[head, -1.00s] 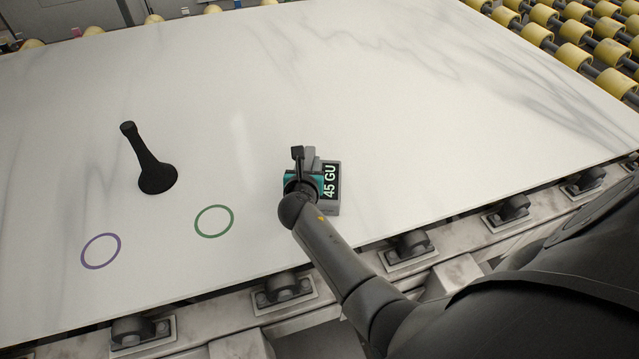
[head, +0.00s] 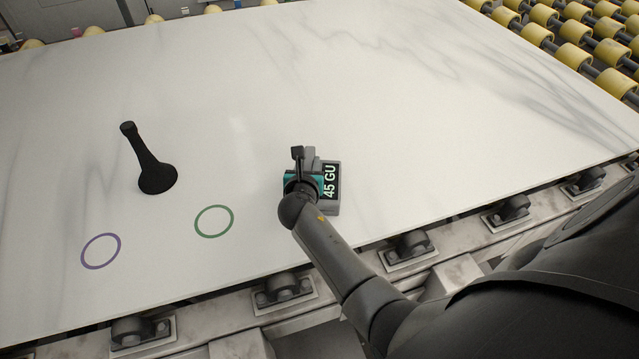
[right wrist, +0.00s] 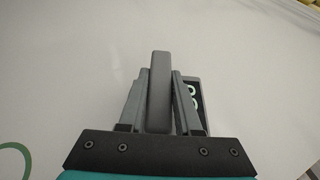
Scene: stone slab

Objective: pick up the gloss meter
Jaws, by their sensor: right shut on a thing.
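The gloss meter (head: 331,184) is a grey box with a black display reading "45 GU". It sits on the white marbled slab (head: 400,120), near the slab's front edge, in the head view. My right gripper (head: 304,163) is over it from above and shut on it. In the right wrist view the two fingers of the right gripper (right wrist: 160,100) close on a grey upright part of the gloss meter (right wrist: 160,75). Part of the display shows beside the right finger. My arm hides the meter's near left side. My left gripper is not in view.
A black flared tool (head: 152,165) stands on the slab to the left. A green ring (head: 214,206) and a purple ring (head: 85,251) are marked on the slab. Yellow rollers (head: 574,32) lie beyond its far right edge. The slab's middle and back are clear.

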